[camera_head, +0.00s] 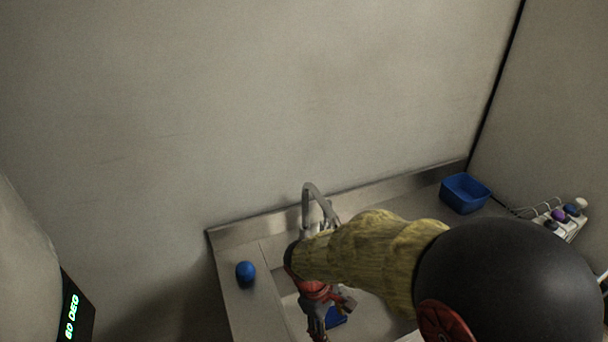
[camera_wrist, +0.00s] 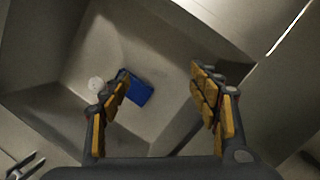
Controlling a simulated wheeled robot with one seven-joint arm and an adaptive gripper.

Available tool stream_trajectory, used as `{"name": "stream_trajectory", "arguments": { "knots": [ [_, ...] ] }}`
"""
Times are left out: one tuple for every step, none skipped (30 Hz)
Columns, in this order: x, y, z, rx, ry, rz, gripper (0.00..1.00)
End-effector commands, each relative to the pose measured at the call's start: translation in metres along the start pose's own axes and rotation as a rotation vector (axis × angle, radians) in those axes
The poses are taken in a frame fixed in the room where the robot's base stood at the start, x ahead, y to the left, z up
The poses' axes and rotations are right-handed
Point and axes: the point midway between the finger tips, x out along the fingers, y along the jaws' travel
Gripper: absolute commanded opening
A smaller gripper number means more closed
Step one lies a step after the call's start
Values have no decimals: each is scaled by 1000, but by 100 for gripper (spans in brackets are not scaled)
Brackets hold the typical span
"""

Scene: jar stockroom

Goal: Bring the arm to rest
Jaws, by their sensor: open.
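My arm reaches in from the right in the head view, in a yellow sleeve, over a sink. My gripper (camera_wrist: 160,95) is open in the wrist view, with its two padded fingers well apart and nothing between them. It points down at the sink basin (camera_wrist: 165,45). In the head view my gripper (camera_head: 327,308) hangs over the basin, partly hidden by the arm. A blue block-like object (camera_wrist: 137,90) lies in the basin, beside the left finger in the picture; it also shows in the head view (camera_head: 336,318).
A faucet (camera_head: 307,205) stands close behind my arm. A blue round object (camera_head: 245,272) sits on the counter's left part. A blue tub (camera_head: 465,193) and a power strip with plugs (camera_head: 566,222) lie at the right. Walls rise behind and at the right.

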Motion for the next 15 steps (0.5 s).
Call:
{"name": "stream_trajectory", "arguments": {
  "knots": [
    [-15, 0, 13, 84, 27, -8, 61],
    [-23, -1, 20, 137, 41, -16, 61],
    [-34, -2, 31, 206, 61, -26, 61],
    [-41, -3, 39, 259, 77, -34, 61],
    [-49, -4, 46, 308, 93, -41, 61],
    [-59, -6, 57, 373, 116, -51, 61],
    [-66, -7, 64, 419, 134, -57, 61],
    [-73, -8, 71, 464, 152, -64, 61],
    [-82, -10, 81, 520, 175, -72, 61],
    [-88, -11, 88, 561, 194, -78, 61],
    [-94, -12, 95, 600, 212, -83, 61],
    [-102, -14, 104, 650, 238, -89, 61],
    [-107, -15, 111, 684, 257, -92, 61],
    [-113, -16, 118, 718, 278, -96, 61],
    [-120, -18, 126, 759, 305, -97, 61]
  ]
}}
